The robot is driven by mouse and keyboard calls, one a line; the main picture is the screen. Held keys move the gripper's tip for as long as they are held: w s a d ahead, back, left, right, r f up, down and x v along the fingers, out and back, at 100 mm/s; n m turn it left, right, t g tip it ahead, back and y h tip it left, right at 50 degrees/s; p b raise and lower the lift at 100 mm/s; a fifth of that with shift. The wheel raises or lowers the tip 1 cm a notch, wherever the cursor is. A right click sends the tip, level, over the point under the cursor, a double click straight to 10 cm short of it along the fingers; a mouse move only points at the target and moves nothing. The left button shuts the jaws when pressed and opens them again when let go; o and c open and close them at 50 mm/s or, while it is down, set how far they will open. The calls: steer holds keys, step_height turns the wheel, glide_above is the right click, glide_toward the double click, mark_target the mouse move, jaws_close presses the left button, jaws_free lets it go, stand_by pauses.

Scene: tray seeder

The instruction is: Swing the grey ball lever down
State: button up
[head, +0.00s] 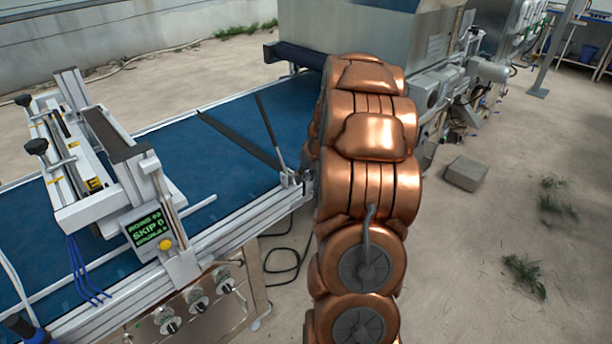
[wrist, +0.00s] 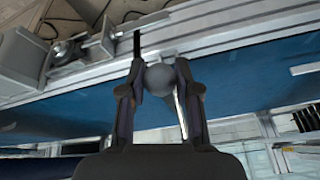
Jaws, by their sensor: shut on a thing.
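The grey ball (wrist: 160,79) of the lever shows in the middle of the wrist view. My gripper (wrist: 159,82) has its two dark fingers on either side of the ball and is shut on it. A dark bar shows just beyond the ball, and a pale rod runs below it between the fingers. In the head view my copper-coloured arm hides the gripper and the ball.
A blue conveyor belt (head: 228,140) runs across the head view with a metal side rail. A seeder unit with a small green-text display (head: 151,228) stands at left. Knobs (head: 197,300) sit below the rail. A concrete block (head: 465,174) lies on the sandy ground at right.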

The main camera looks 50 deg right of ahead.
jaws_close()
steer(key=shift+d, duration=0.1)
